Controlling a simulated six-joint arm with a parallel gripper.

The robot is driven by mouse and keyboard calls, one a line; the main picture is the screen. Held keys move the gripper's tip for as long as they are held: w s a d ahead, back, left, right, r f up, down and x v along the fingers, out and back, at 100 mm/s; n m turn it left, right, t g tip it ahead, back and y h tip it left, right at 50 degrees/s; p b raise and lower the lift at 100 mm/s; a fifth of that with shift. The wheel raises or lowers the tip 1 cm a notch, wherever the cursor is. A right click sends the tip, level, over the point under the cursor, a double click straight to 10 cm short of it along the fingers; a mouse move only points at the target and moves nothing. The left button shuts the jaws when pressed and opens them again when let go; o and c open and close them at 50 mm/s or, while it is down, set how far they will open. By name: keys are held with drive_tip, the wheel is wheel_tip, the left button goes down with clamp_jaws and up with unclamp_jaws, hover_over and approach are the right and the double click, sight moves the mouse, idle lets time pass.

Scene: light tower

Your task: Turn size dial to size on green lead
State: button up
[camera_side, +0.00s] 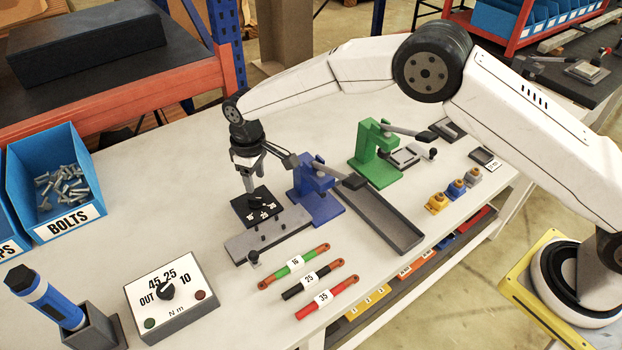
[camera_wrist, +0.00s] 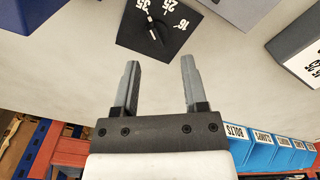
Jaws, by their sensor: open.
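The size dial is a black square plate (camera_side: 245,214) with a dark knob (camera_side: 257,202) and white numbers. In the wrist view the size dial (camera_wrist: 176,46) shows 35, 25 and 16, with a dark knob (camera_wrist: 152,29) on it. The green lead (camera_side: 280,270) has orange ends and a white label reading 16. My gripper (camera_side: 250,187) points down just above the dial. In the wrist view my gripper (camera_wrist: 160,63) is open, with nothing between its fingers and the knob beyond the fingertips.
A black lead (camera_side: 291,293) marked 25 and a red lead (camera_side: 343,288) marked 35 lie beside the green one. A blue press (camera_side: 318,205) stands close right of the dial; a green press (camera_side: 372,160) stands behind. A torque box (camera_side: 190,312) sits front left.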

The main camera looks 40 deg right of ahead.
sight(255, 197)
drive_tip(key=n, duration=0.1)
drive_tip(key=w+n, duration=0.1)
drive_tip(key=n, duration=0.1)
drive_tip(key=shift+w+r, duration=0.15)
drive_tip(key=shift+w, duration=0.1)
drive_tip(key=shift+f, duration=3.9)
clamp_jaws()
